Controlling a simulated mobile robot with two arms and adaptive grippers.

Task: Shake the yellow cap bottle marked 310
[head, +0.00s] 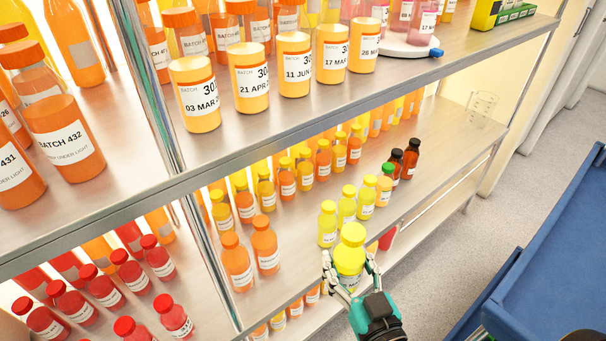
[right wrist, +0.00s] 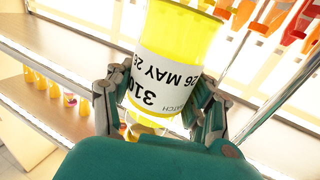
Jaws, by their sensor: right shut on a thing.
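The yellow cap bottle marked 310 (head: 349,258) is in my right gripper at the front of the middle shelf, seen from above with its cap towards me. In the right wrist view the yellow bottle (right wrist: 185,30) has a white label reading 310, 26 May, upside down in the picture. My right gripper (head: 349,272) is shut on it, with one finger on each side; the fingers also show in the right wrist view (right wrist: 157,103). The fingers and hand hide the bottle's lower part in the head view. My left gripper is not in view.
Similar yellow cap bottles (head: 327,224) stand right behind the held one, beside green and dark cap bottles (head: 410,158). Orange bottles (head: 265,245) stand to the left. A metal post (head: 200,235) divides the shelves. A blue cart (head: 555,265) is at the right; grey floor lies between.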

